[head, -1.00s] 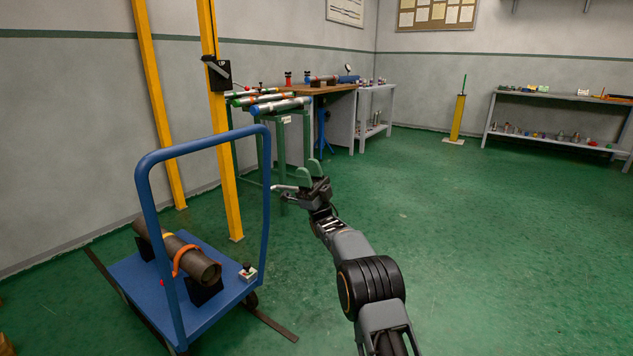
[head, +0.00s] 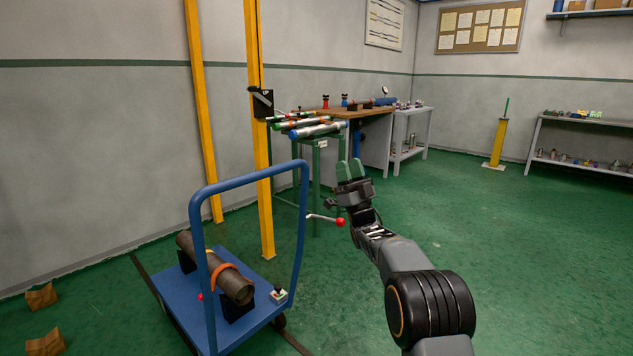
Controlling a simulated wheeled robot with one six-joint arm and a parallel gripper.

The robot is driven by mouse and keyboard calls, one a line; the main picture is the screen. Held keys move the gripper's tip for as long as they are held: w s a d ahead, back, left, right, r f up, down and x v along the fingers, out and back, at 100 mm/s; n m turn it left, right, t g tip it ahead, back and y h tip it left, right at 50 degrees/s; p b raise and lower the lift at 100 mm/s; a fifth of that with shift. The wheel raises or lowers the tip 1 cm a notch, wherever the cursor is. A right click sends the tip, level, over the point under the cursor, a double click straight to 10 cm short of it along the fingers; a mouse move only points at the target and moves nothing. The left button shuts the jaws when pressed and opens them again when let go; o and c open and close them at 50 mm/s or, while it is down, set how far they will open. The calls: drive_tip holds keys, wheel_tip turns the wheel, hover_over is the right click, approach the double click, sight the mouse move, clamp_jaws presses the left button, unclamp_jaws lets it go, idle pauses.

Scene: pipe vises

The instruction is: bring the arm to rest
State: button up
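My arm reaches forward from the lower right of the head view. My gripper (head: 349,170) is at its end, raised above the green floor with its fingers pointing up. The two greenish fingers stand apart with a narrow gap, and I see nothing between them. A thin lever with a red knob (head: 340,222) shows just below and left of the gripper; I cannot tell whether they touch.
A blue trolley (head: 248,296) carrying a brown pipe (head: 222,272) stands to the left. A yellow post (head: 262,190) rises behind it. A stand with several pipes (head: 316,131) and a workbench (head: 375,125) are beyond the gripper.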

wheel_tip(320, 180, up, 11)
drive_tip(key=d+m+h+p, duration=0.1)
drive_tip(key=m+h+p, duration=0.55)
drive_tip(key=h, duration=0.45)
drive_tip(key=s+d+r+m+g+h+p, duration=0.1)
drive_tip(key=s+d+r+g+h+p, duration=0.2)
drive_tip(key=s+g+h+p, duration=0.5)
drive_tip(key=s+f+g+y+p, duration=0.1)
drive_tip(key=s+g+p, duration=0.6)
drive_tip(key=s, duration=0.7)
drive_tip(key=s+d+f+n+g+p, duration=0.1)
drive_tip(key=s+g+p, duration=0.5)
drive_tip(key=s+p, duration=0.6)
drive_tip(key=s+f, duration=0.1)
drive_tip(key=s, duration=0.2)
drive_tip(key=shift+d+g+y, duration=0.15)
drive_tip(key=shift+g+y, duration=0.25)
drive_tip(key=shift+n, duration=0.25)
